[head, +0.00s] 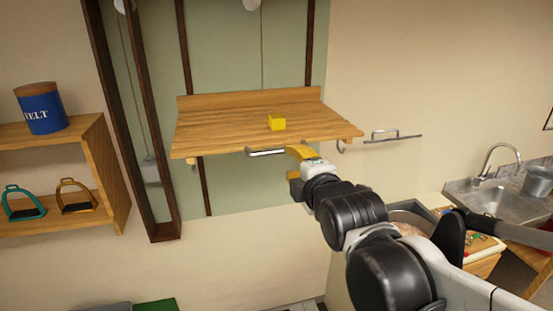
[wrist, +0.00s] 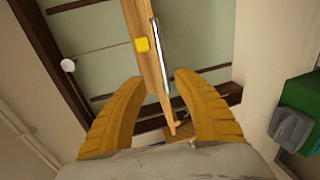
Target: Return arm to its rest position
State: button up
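In the head view my gripper (head: 298,162) is at the end of my outstretched arm, in front of and just below the front edge of a wooden wall shelf (head: 225,125). A metal bar (head: 266,153) runs under the shelf's front edge, close to my gripper.
At left, a wooden shelf unit (head: 104,165) holds a blue canister (head: 41,108) and two stirrups, one teal (head: 23,204) and one brown (head: 76,197). A sink (head: 505,203) is at right. A green box (wrist: 302,105) shows in the wrist view. Bare wall lies below the wall shelf.

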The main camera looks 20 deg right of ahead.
jog(key=s+f+m+g+b, duration=0.3)
jog(key=s+f+m+b, duration=0.3)
jog(key=f, duration=0.8)
jog(key=s+f+m+g+b, duration=0.2)
jog(key=s+f+m+b, duration=0.4)
jog(key=f+b, duration=0.7)
jog(key=s+f+m+g+b, duration=0.3)
jog(key=s+f+m+b, duration=0.3)
jog(key=f, duration=1.1)
jog(key=b, duration=0.3)
jog(key=shift+g, duration=0.3)
jog(key=shift+d+f, duration=0.1)
